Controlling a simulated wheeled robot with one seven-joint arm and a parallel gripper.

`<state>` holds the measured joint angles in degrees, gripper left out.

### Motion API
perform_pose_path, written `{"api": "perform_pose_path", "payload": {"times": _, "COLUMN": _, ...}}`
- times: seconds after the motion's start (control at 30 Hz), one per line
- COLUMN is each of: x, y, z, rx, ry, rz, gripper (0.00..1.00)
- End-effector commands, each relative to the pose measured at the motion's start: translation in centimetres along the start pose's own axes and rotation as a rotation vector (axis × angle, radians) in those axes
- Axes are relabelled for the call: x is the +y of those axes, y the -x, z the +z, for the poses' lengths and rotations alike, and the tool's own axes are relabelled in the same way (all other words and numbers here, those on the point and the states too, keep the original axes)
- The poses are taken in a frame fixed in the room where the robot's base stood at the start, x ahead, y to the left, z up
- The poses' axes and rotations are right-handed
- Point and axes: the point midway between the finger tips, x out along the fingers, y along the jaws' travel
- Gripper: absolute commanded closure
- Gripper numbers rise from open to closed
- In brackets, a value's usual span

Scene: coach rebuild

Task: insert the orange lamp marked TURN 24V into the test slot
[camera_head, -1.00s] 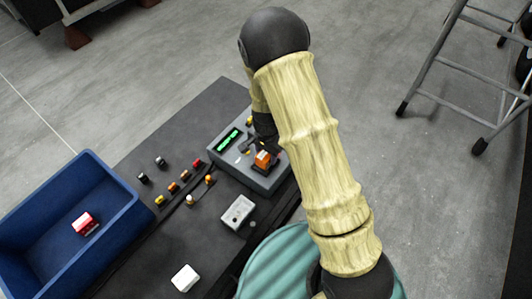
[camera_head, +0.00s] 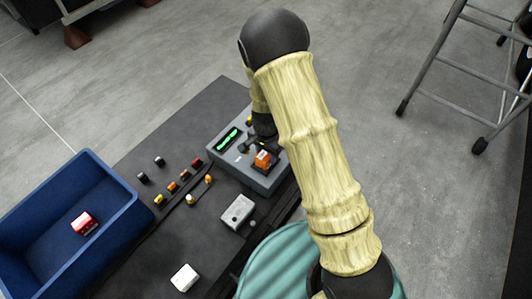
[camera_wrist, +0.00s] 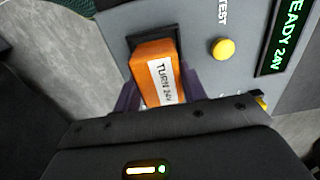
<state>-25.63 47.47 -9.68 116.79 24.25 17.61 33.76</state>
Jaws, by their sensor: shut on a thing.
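The orange lamp (camera_wrist: 152,62) with a white label reading TURN 24V is between the fingers of my gripper (camera_wrist: 158,92) in the wrist view. My gripper is shut on it. The lamp's far end is at a dark rectangular opening, the test slot (camera_wrist: 172,33), in the grey tester; how deep it sits I cannot tell. In the head view the orange lamp (camera_head: 263,159) stands up at the right part of the tester (camera_head: 262,182).
The tester has a yellow button (camera_wrist: 222,49) and a green display (camera_wrist: 283,42) reading READY 24V, partly cropped. A blue bin (camera_head: 118,222) holds a red and white block (camera_head: 84,223). Several small coloured parts, a grey box (camera_head: 237,212) and a white block (camera_head: 184,278) lie on the dark bench.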

Motion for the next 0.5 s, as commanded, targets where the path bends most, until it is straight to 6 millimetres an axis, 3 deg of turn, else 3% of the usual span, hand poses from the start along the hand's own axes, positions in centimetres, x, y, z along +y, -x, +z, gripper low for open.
{"api": "perform_pose_path", "payload": {"times": 0.5, "x": 0.03, "y": 0.79, "z": -0.05, "rx": 0.000, "ry": -0.001, "rz": 0.000, "gripper": 0.84}}
